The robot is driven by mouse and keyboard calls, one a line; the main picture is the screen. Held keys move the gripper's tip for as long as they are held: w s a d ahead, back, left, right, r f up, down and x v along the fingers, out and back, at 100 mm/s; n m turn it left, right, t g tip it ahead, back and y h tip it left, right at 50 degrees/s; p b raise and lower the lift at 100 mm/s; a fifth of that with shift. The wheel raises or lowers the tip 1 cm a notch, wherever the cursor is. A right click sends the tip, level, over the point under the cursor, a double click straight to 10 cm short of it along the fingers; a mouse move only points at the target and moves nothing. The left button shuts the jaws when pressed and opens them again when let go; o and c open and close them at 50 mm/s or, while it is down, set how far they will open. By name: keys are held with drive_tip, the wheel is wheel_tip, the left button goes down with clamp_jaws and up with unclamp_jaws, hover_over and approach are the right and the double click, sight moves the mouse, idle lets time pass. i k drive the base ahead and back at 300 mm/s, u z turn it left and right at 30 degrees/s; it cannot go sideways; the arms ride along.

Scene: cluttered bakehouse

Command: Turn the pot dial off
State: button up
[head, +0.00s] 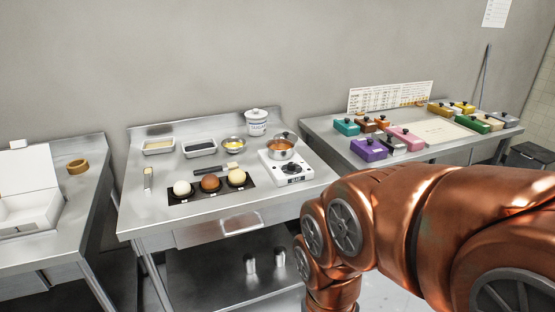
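A copper-coloured pot (281,154) with a dark knob or handle above it stands on a white hot plate (305,166), at the right of the middle steel table. The hot plate's front face has small dark marks, among them a dark label-like patch (294,181). The dial is too small to make out clearly, and I cannot tell which way it points. My copper-coloured arm fills the lower right, in front of and to the right of the hot plate. My gripper is not in view.
The middle steel table (150,220) also bears a white lidded jar (257,122), steel trays, a yellow-filled bowl (234,145) and a dark board (178,197) with three dough balls. Coloured boxes crowd the right table (330,132). An open white box (30,190) is at left.

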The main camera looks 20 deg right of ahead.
sight(291, 166)
drive_tip(key=z, duration=0.35)
drive_tip(key=i, duration=1.05)
drive_tip(key=u, duration=0.5)
